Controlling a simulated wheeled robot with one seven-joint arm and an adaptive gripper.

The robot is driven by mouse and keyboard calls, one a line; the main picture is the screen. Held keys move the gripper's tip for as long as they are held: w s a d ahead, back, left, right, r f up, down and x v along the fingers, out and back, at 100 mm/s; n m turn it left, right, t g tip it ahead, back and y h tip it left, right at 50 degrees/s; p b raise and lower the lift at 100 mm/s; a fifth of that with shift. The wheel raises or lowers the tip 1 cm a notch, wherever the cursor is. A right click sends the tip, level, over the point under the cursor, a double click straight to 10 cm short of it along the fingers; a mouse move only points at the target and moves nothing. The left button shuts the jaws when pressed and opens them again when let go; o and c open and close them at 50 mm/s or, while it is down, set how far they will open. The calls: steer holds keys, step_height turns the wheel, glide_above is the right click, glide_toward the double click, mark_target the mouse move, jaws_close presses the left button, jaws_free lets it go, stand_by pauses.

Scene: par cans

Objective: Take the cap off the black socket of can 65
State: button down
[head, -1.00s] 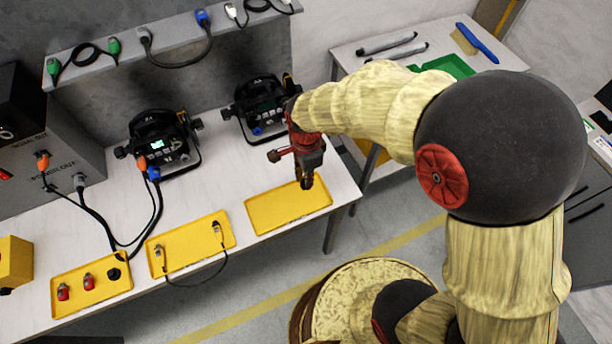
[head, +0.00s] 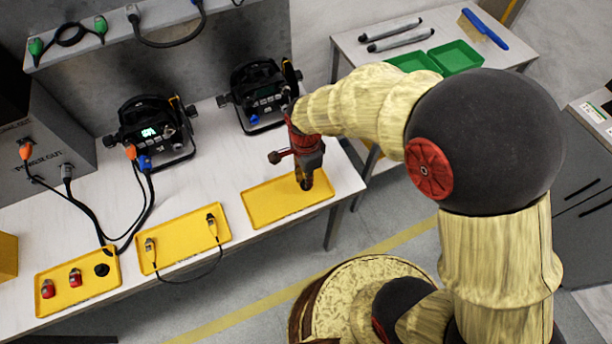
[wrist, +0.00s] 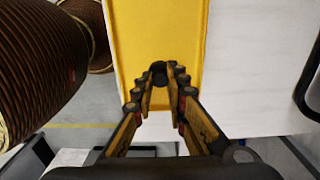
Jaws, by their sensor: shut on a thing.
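My gripper (head: 306,182) points down over the right yellow tray (head: 262,208). In the wrist view my gripper (wrist: 160,78) has its fingers closed around a small dark round piece, which looks like a black cap (wrist: 159,70); the fingers hide part of it. I cannot tell whether it touches the tray. Two black par cans stand at the back of the table: a left can (head: 150,135) with a lit display and plugged cables, and a right can (head: 262,95) behind my gripper. Their numbers are too small to read, and I cannot make out a black socket.
The left yellow tray (head: 62,305) holds two red-and-grey connectors and a black round piece (head: 102,270). The middle yellow tray (head: 184,248) holds a short cable. A grey power box (head: 60,150) stands at left. A side table (head: 400,48) carries green bins and a brush.

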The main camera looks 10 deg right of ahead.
steer(key=shift+f, duration=0.5)
steer(key=c, duration=1.7)
jaws_free()
step_height(320, 180, up, 12)
steer(key=shift+w, duration=0.1)
